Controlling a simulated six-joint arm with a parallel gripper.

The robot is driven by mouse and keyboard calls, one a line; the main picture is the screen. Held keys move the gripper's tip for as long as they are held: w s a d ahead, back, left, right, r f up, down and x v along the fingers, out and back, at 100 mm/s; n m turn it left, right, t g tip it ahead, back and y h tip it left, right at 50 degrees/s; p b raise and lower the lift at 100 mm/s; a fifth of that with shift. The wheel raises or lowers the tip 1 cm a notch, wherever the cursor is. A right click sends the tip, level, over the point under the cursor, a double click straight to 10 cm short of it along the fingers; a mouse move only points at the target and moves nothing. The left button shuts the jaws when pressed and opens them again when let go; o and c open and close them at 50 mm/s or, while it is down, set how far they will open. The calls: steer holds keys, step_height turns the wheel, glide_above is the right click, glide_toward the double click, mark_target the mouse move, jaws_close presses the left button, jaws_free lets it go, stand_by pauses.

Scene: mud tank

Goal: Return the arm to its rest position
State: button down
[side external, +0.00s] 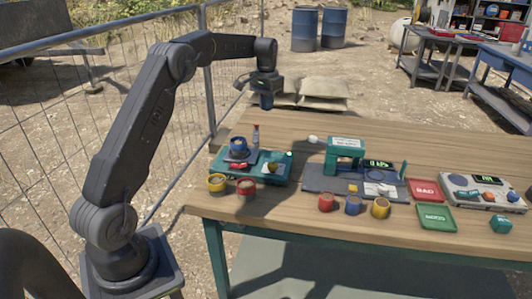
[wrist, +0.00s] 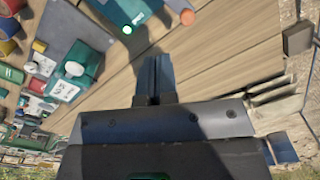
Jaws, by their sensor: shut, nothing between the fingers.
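My gripper (side external: 267,101) hangs pointing down over the far left part of the wooden table (side external: 440,150), above the things on it. In the wrist view my gripper (wrist: 155,75) has its two fingers together, with nothing between them. My arm stands at the left, raised and bent over toward the table. The gripper appears clear of the table and touches nothing that I can see.
A teal tray (side external: 283,172) holds a blue part and a bottle. A teal press (side external: 345,152), several coloured cups, a red BAD tray (side external: 426,188), a green tray (side external: 436,217) and a control box (side external: 484,192) stand rightward. A wire fence (side external: 180,95) runs behind my arm.

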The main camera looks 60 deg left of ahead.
steer(key=s+d+r+m+t, duration=0.1)
steer(key=s+d+r, duration=0.4)
steer(key=d, duration=0.4)
steer(key=s+d+r+t, duration=0.1)
steer(key=s+d+r, duration=0.5)
steer(key=d, duration=0.2)
steer(key=s+d+f+m+t, duration=0.1)
steer(key=s+d+f, duration=0.1)
steer(key=s+d, duration=0.4)
steer(key=s+d+f+m+t, duration=0.1)
steer(key=s+d, duration=0.5)
steer(key=s, duration=0.7)
step_height(320, 180, down, 2)
steer(key=shift+t, duration=0.8)
steer(key=shift+s, duration=0.1)
